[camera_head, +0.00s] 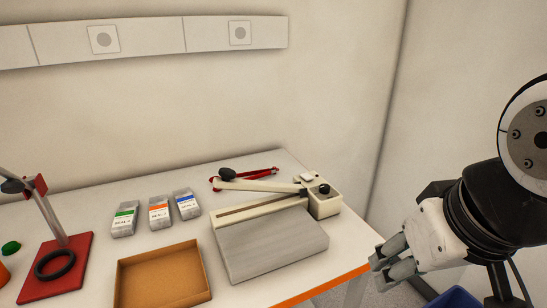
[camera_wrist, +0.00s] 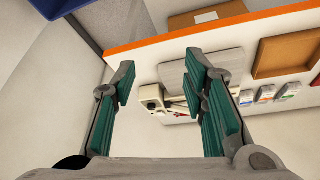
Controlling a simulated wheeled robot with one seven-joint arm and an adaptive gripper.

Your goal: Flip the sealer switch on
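The sealer (camera_head: 270,243) stands on the right part of the white table, with a grey plate in front and a cream lever arm across its back. Its cream end box (camera_head: 326,205) carries a dark round knob (camera_head: 324,189) on top; I cannot make out the switch or its position. The sealer also shows in the wrist view (camera_wrist: 152,97), upside down between and behind my fingers. My gripper (camera_head: 381,264) hangs off the table's right edge, apart from the sealer. In the wrist view its green-padded fingers (camera_wrist: 160,70) are spread and empty.
Three labelled sample packs (camera_head: 159,213) and an open brown tray (camera_head: 163,278) lie left of the sealer. A red-based stand (camera_head: 58,268) with a black ring is farther left. Red tongs-like handles (camera_head: 262,175) lie behind the sealer. A blue bin (camera_head: 455,298) is below my gripper.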

